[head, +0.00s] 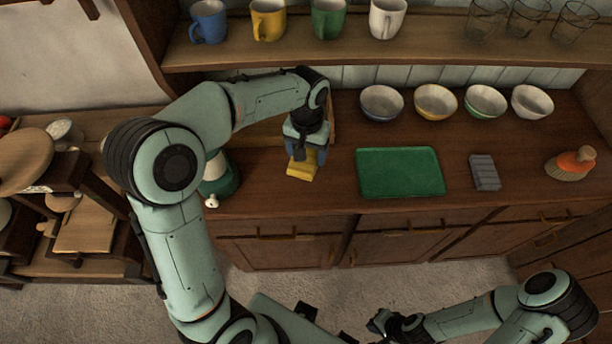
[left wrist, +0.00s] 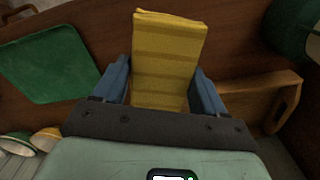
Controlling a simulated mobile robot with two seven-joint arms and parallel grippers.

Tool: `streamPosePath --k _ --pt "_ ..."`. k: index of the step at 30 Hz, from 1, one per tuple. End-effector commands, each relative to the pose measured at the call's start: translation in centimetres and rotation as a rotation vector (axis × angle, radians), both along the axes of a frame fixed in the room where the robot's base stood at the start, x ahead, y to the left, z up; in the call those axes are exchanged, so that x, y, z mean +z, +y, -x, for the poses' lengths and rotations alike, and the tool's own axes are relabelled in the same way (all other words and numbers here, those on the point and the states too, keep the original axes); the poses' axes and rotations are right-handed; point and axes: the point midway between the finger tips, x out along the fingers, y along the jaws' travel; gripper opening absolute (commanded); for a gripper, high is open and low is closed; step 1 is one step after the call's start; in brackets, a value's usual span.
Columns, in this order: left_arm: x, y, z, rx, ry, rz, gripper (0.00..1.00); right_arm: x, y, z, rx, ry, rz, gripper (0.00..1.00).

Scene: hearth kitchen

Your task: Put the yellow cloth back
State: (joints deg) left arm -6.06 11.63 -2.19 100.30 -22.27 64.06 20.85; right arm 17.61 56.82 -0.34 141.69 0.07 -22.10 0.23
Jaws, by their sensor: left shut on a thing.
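The yellow cloth (head: 301,172) is a folded block with faint stripes. My left gripper (head: 304,157) is shut on it over the counter, left of the green tray (head: 400,172). The left wrist view shows the cloth (left wrist: 168,60) between the two blue fingers of my left gripper (left wrist: 164,88). I cannot tell whether the cloth touches the counter. My right gripper (head: 380,322) is low in the head view, in front of the cabinets and away from the counter; its fingers are too unclear to judge.
Several bowls (head: 435,102) line the back. A green and white object (head: 220,178) stands left of my left gripper. A wooden piece (left wrist: 262,98) is close beside it. Mugs (head: 329,18) stand on the shelf above.

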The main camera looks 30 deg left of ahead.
Motion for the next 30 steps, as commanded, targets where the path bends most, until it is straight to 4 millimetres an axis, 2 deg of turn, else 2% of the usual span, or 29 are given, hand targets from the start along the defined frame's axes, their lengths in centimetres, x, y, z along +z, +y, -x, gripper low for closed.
streamPosePath --k 1,6,13,18,22,30 --pt "-1.7 0.0 0.1 0.000 0.006 -0.001 0.47 -0.3 0.0 0.3 0.000 0.003 0.000 0.00" --pt "-5.3 0.1 0.1 0.000 0.004 -0.001 0.47 -0.7 0.0 0.6 0.000 0.007 0.000 0.00" --pt "-7.3 0.0 0.0 0.001 0.001 -0.001 0.47 -0.8 0.0 0.7 0.000 0.008 0.000 0.00" --pt "-10.0 0.1 0.0 0.000 0.003 -0.002 0.47 -1.1 0.0 0.9 0.000 0.010 0.000 0.00" --pt "-11.0 0.0 0.0 0.000 0.000 -0.001 0.47 -1.1 0.0 0.9 0.000 0.011 0.000 0.00" --pt "-11.0 0.1 0.0 0.000 -0.001 -0.001 0.47 -1.1 0.0 0.9 0.000 0.011 0.000 0.00"
